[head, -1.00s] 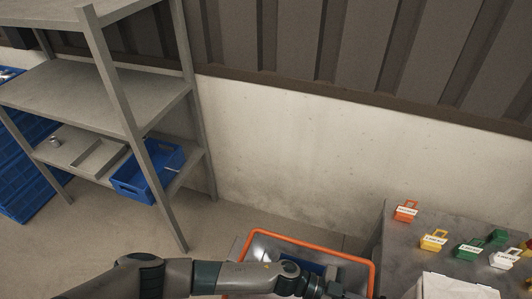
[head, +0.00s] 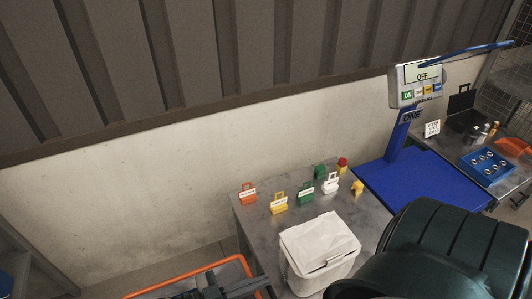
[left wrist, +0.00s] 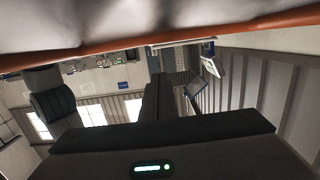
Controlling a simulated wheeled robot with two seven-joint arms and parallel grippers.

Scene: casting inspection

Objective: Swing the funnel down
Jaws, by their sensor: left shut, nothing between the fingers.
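The funnel's orange rim (head: 205,270) shows at the bottom of the head view, left of the grey table; most of the funnel is cut off by the picture edge. In the left wrist view, a grey metal surface with an orange edge (left wrist: 190,43), which looks like the funnel, spans the top. My left gripper (head: 215,289) is at the rim, partly cut off at the bottom of the head view. Its fingers (left wrist: 163,92) show shut and empty in the left wrist view, below the orange edge. Whether they touch it I cannot tell. My right gripper is not visible.
The grey table (head: 256,232) holds several coloured tags, such as an orange one (head: 247,196), and a white bin (head: 318,255). A blue stand (head: 400,180) with a display reading OFF (head: 422,74) is behind. My own dark arm part blocks the lower right.

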